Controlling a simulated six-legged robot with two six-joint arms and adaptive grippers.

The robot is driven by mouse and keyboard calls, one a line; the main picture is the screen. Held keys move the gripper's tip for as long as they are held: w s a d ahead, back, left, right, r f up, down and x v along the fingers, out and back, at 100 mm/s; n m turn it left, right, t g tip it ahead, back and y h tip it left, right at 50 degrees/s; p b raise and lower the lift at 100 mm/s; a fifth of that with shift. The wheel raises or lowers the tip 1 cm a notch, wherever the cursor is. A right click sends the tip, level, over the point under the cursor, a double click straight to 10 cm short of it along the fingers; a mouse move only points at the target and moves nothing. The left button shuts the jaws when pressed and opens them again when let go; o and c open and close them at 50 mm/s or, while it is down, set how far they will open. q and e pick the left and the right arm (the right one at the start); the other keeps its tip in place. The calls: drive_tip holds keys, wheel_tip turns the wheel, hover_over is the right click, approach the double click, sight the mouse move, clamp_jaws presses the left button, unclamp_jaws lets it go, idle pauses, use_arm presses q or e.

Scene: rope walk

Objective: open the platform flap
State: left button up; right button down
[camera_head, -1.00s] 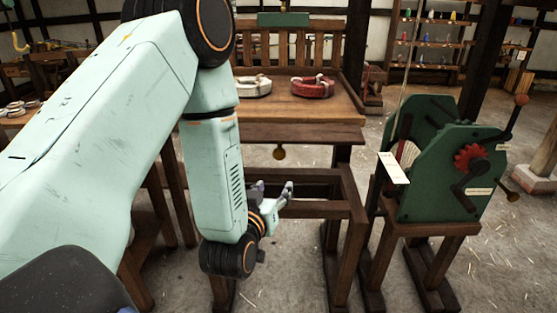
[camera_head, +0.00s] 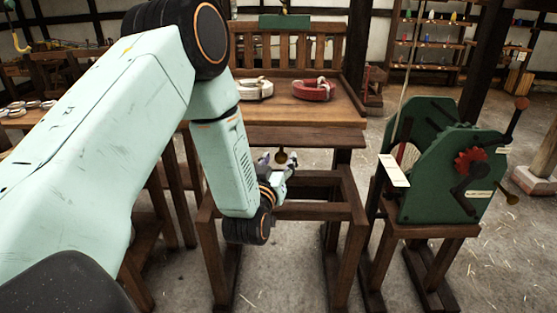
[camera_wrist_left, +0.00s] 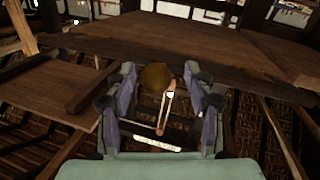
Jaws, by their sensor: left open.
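The platform (camera_head: 320,113) is a wooden table-like stand with a slatted back. A wooden board, seemingly the flap (camera_head: 325,139), runs along its front edge; it also shows across the left wrist view (camera_wrist_left: 200,58). A round brownish knob (camera_head: 281,157) hangs below this board. My left gripper (camera_head: 278,168) is open just below and around the knob's level. In the left wrist view the knob (camera_wrist_left: 155,76) appears between the spread fingers of my left gripper (camera_wrist_left: 165,100), nearer their far ends. I cannot tell whether they touch it. My right gripper is not in view.
A lower wooden frame (camera_head: 318,210) stands below the gripper. A green cranked machine (camera_head: 440,165) on a wooden stand is at right. Open floor lies between the legs.

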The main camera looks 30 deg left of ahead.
use_arm(q)
drive_tip(key=shift+w, duration=0.2)
drive_tip(key=shift+s+d+r, duration=0.3)
drive_tip(key=shift+s+d, duration=0.05)
drive_tip(key=shift+d, duration=0.05)
drive_tip(key=shift+w+a+f, duration=0.25)
drive_tip(key=shift+a, duration=0.05)
drive_tip(key=c, duration=0.6)
drive_tip(key=shift+d, duration=0.15)
drive_tip(key=c, duration=0.3)
drive_tip(key=shift+s, duration=0.1)
clamp_jaws()
